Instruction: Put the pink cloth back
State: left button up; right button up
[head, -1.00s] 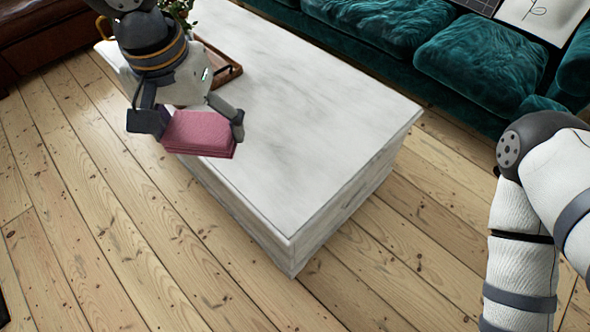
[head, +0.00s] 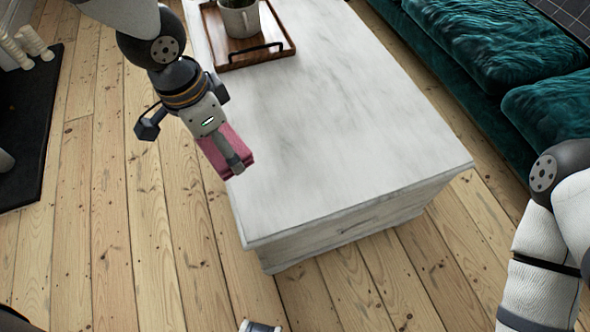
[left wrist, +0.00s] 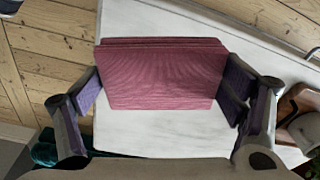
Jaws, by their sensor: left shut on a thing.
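The pink cloth (head: 221,150) is a folded, block-like bundle. My left gripper (head: 190,146) is shut on it, above the left edge of the white coffee table (head: 335,110). In the left wrist view the cloth (left wrist: 165,78) sits between the two dark finger pads of my left gripper (left wrist: 160,95), with the white table top behind it. In the head view the gripper covers part of the cloth.
A teal sofa (head: 490,50) lies along the right. A black hearth slab (head: 30,130) is at the left. The table's near half is clear.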

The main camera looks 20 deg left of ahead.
pick_arm(q)
jog(key=a+f+m, duration=0.3)
jog(key=a+f, duration=0.1)
jog(key=f, duration=0.1)
jog(key=b, duration=0.4)
send_over(284, 178)
jog(key=f, duration=0.9)
jog(key=shift+s+a+f, duration=0.25)
jog(key=shift+s+a, duration=0.05)
jog(key=shift+a, duration=0.1)
jog(key=f, duration=0.3)
jog(key=shift+d, duration=0.25)
jog(key=shift+w+f, duration=0.1)
jog(key=shift+f, duration=0.1)
pick_arm(e)
jog(key=shift+g, duration=0.4)
jog(key=x, duration=0.4)
jog(key=shift+w+d+f, duration=0.15)
jog(key=shift+d+f, duration=0.05)
jog(key=shift+f, duration=0.2)
pick_arm(q)
jog(key=shift+f+b, duration=0.1)
jog(key=shift+b, duration=0.2)
jog(key=o, duration=1)
jog(key=shift+c, duration=0.2)
jog(key=shift+o, duration=0.5)
